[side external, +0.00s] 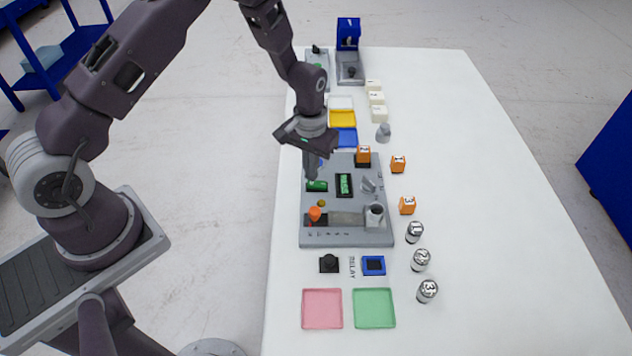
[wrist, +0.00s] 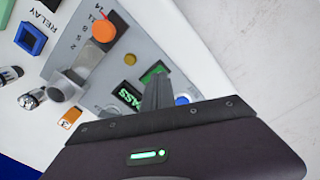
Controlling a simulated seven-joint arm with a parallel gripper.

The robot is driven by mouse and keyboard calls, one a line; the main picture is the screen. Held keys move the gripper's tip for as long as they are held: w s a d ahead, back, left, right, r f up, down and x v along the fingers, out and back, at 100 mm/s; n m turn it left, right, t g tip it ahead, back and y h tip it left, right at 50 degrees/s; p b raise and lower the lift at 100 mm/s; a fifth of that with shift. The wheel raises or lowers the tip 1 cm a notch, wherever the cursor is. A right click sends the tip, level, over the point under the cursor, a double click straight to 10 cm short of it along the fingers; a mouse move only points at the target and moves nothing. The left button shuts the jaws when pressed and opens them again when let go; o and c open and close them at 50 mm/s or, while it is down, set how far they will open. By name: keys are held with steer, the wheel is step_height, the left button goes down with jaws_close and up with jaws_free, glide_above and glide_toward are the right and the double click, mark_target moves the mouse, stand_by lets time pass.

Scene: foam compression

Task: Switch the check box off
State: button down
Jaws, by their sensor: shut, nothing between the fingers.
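The grey panel (side external: 345,240) lies on the white table and carries a black-framed display (side external: 344,185) with green lettering. In the wrist view the display (wrist: 129,95) reads PASS. Beside it is a green switch-like part (side external: 317,186), also seen in the wrist view (wrist: 153,73); which way it is set I cannot tell. A round blue part (wrist: 182,99) is partly hidden by my gripper. My gripper (side external: 309,176) is shut and empty, pointing down over the panel near the green part. In the wrist view its fingertips (wrist: 163,76) overlap the green part's edge; contact is unclear.
An orange knob (side external: 315,214) and a grey cylindrical holder (side external: 375,214) stand on the panel. Orange blocks (side external: 398,164) and numbered cylinders (side external: 420,260) lie to the right. Pink (side external: 322,309) and green (side external: 374,308) trays are in front. The table's right side is clear.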

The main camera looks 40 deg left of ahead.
steer(key=shift+f, duration=0.95)
stand_by(0.3)
steer(key=shift+r, duration=3.55)
